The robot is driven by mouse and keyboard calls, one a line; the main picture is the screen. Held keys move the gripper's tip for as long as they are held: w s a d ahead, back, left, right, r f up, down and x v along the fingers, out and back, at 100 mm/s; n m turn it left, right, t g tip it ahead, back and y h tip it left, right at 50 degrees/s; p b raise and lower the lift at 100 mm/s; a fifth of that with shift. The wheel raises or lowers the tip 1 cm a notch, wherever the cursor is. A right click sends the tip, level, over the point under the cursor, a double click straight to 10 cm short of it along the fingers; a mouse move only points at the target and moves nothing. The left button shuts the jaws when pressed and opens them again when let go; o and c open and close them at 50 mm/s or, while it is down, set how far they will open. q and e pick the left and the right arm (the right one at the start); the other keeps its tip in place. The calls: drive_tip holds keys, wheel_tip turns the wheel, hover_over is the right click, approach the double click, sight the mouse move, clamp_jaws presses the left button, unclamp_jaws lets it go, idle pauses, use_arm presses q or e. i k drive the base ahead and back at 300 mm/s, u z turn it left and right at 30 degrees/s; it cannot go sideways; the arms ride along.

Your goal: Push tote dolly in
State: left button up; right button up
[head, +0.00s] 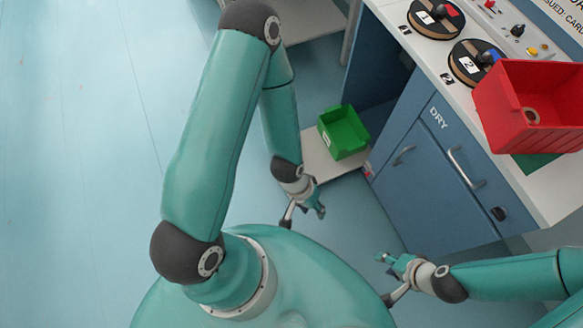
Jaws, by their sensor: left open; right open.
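The tote dolly shows as a low pale platform (322,168) on the floor, partly inside the open bay under the workstation. A green tote (344,132) sits on it. My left gripper (316,208) is open, just in front of the dolly's near edge. It looks empty, and I cannot tell whether it touches the dolly. My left arm hides the dolly's left side. My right gripper (384,258) is open and empty, over the floor to the right of the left gripper and away from the dolly.
A blue cabinet (425,185) marked DRY, with handles, stands right of the bay. The counter above holds a red bin (540,100), reel 1 (428,24) and reel 2 (467,71). The blue floor (90,180) at left is clear.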

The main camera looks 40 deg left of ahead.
sight(319, 162)
drive_tip(key=u, duration=0.1)
drive_tip(key=k, duration=0.35)
drive_tip(key=u, duration=0.8)
drive_tip(key=i, duration=0.5)
drive_tip(key=z, duration=0.1)
drive_tip(key=k, duration=0.5)
drive_tip(key=z, duration=0.4)
drive_tip(key=i, duration=0.75)
drive_tip(key=z, duration=0.1)
